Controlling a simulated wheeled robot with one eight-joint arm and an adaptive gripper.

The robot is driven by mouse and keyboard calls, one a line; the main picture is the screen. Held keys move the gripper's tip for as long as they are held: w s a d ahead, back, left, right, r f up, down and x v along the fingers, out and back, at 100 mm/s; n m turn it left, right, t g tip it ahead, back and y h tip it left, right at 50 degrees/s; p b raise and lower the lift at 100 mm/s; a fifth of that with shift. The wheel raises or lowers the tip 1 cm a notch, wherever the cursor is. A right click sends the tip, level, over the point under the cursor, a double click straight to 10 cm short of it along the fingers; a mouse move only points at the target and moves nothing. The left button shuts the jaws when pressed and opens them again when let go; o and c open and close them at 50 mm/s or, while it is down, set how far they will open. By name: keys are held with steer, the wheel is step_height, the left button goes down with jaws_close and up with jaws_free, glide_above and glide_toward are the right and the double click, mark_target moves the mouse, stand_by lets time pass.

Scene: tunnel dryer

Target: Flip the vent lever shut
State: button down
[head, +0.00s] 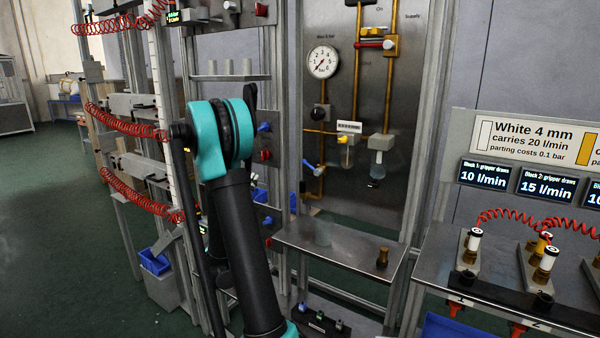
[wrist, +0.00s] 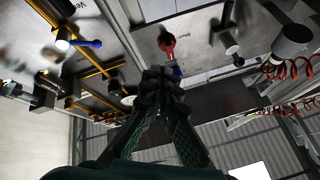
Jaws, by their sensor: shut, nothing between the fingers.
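In the wrist view my gripper (wrist: 160,76) is shut and empty, pointing at a metal panel. A red lever (wrist: 167,42) on that panel is just beyond the fingertips, beside a small label too blurred to read. A blue part (wrist: 177,72) shows right beside the fingertips; I cannot tell whether they touch. I cannot tell for sure which of these is the vent lever. In the head view, blue levers (head: 263,127) and red levers (head: 265,155) sit on the panels just right of my arm.
A gauge board (head: 385,120) with brass pipes and a blue lever (head: 308,168) stands behind a steel shelf (head: 340,250). Red coiled hoses (head: 130,125) hang at the left. A bench (head: 500,280) with fittings is at the right. Green floor (head: 60,220) is open at left.

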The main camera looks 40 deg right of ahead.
steer(key=s+d+f+m+g+h, duration=0.2)
steer(key=s+d+f+m+g, duration=0.3)
steer(key=g, duration=0.5)
steer(key=d+r+m, duration=0.1)
steer(key=d+r, duration=0.6)
steer(key=d, duration=0.4)
steer(key=shift+s+r+m+g, duration=0.1)
steer(key=shift+r+m+g, duration=0.2)
steer(key=shift+m, duration=0.45)
steer(key=shift+r+m+g, duration=0.1)
steer(key=shift+m+g, duration=0.3)
steer(key=shift+m, duration=0.35)
steer(key=s+r+m+g+y, duration=0.1)
steer(key=m, duration=0.2)
steer(key=r+m+g+y, duration=0.1)
steer(key=m+y, duration=0.1)
steer(key=m, duration=0.2)
steer(key=s+d+r+m+g+y, duration=0.1)
steer(key=m+y, duration=0.1)
steer(key=m, duration=0.1)
steer(key=shift+s+r+g, duration=0.15)
steer(key=shift+s+g, duration=0.15)
steer(key=shift+s, duration=0.1)
